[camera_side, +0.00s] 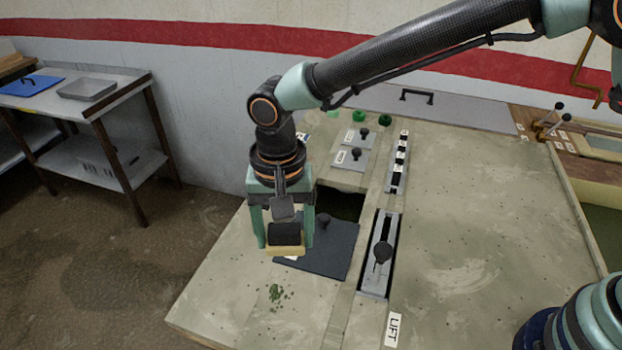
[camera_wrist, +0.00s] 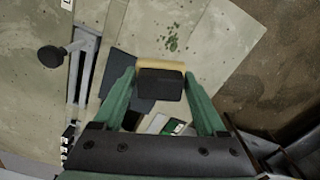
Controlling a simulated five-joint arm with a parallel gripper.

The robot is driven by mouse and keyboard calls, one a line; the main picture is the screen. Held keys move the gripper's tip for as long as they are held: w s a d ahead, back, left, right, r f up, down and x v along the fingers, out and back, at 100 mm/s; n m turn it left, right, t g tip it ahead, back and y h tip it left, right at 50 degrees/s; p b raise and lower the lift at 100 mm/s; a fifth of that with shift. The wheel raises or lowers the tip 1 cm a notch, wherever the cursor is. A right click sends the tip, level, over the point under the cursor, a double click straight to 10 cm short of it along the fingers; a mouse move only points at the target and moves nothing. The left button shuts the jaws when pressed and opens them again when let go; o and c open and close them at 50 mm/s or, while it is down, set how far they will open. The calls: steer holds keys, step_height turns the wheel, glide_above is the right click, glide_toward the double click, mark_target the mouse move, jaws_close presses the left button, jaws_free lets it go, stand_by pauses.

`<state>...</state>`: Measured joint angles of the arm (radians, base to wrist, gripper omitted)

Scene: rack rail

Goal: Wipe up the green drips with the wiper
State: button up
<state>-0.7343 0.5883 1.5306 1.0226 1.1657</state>
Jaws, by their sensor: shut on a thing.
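The green drips (camera_side: 276,294) lie in a small cluster on the worktop near its front left corner. They also show in the wrist view (camera_wrist: 171,38), just past the wiper. The wiper has a black block and a yellowish pad along its lower edge (camera_side: 286,251). My gripper (camera_side: 283,236) is shut on the wiper and holds it over the dark plate, behind the drips. In the wrist view the wiper (camera_wrist: 160,84) sits between the two green fingers. The wiper appears to be above the surface, apart from the drips.
A dark plate with a knob (camera_side: 335,255) lies beside a dark opening (camera_side: 340,204). A slotted rail with a black knob (camera_side: 381,253) stands to its right, near a LIFT label (camera_side: 393,330). Small knobbed plates (camera_side: 352,157) lie behind. The worktop's right part (camera_side: 470,240) is clear.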

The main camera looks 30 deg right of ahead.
mark_target(284, 240)
steer(key=f+m, duration=0.1)
steer(key=w+f+m, duration=0.2)
steer(key=m, duration=0.1)
steer(key=shift+a+f, duration=0.2)
steer(key=shift+a, duration=0.05)
steer(key=shift+f, duration=3.45)
steer(key=shift+s+a+f, duration=0.5)
steer(key=shift+s+a, duration=0.15)
steer(key=shift+a, duration=0.05)
steer(key=shift+s+a, duration=1.95)
steer(key=shift+s, duration=0.05)
steer(key=shift+w+d, duration=2.5)
steer(key=shift+w, duration=0.05)
steer(key=shift+w+d, duration=0.1)
steer(key=shift+d, duration=0.2)
steer(key=shift+s+d, duration=0.25)
steer(key=shift+s, duration=0.1)
steer(key=shift+s+a, duration=2.65)
steer(key=shift+s, duration=0.05)
steer(key=shift+w+d, duration=2.7)
step_height(284, 240, up, 7)
steer(key=shift+a+r, duration=0.1)
steer(key=shift+r, duration=0.5)
